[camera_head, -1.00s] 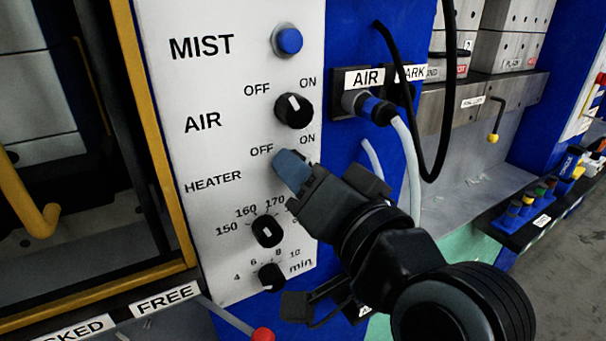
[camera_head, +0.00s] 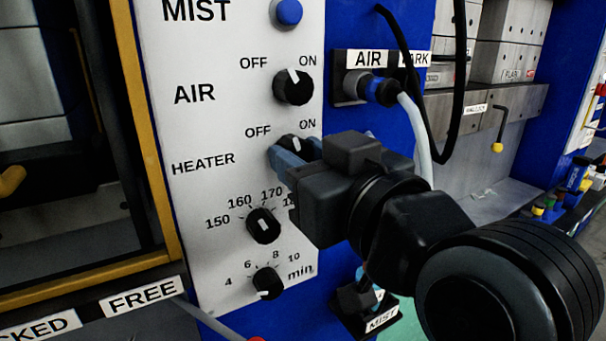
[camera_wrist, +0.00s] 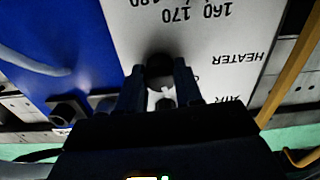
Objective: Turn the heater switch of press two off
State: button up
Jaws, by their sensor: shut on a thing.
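The heater switch (camera_head: 293,143) is a black round knob with a white mark on the light panel, beside the word HEATER and below OFF and ON. My gripper (camera_head: 291,152) reaches it from the lower right, with its blue-grey fingers on either side of the knob and shut on it. The wrist view, upside down, shows the heater knob (camera_wrist: 160,68) between the two fingers of my gripper (camera_wrist: 160,78). The knob's lower part is hidden in the head view. I cannot tell for sure whether its mark points to OFF or ON.
The air knob (camera_head: 293,87) is close above. The temperature knob (camera_head: 263,226) and the minutes knob (camera_head: 267,283) are below. A blue button (camera_head: 289,12) is at the top. A plug (camera_head: 379,89) with a pale hose and a black cable hangs at the right, near my arm.

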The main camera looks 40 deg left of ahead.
jog(key=shift+n+b, duration=0.65)
jog(key=shift+n, duration=0.45)
jog(key=o, duration=1)
jog(key=shift+o, duration=0.2)
jog(key=shift+d, duration=0.1)
jog(key=v, duration=0.7)
jog(key=shift+d+b, duration=0.3)
jog(key=shift+b, duration=0.1)
jog(key=shift+s, duration=0.15)
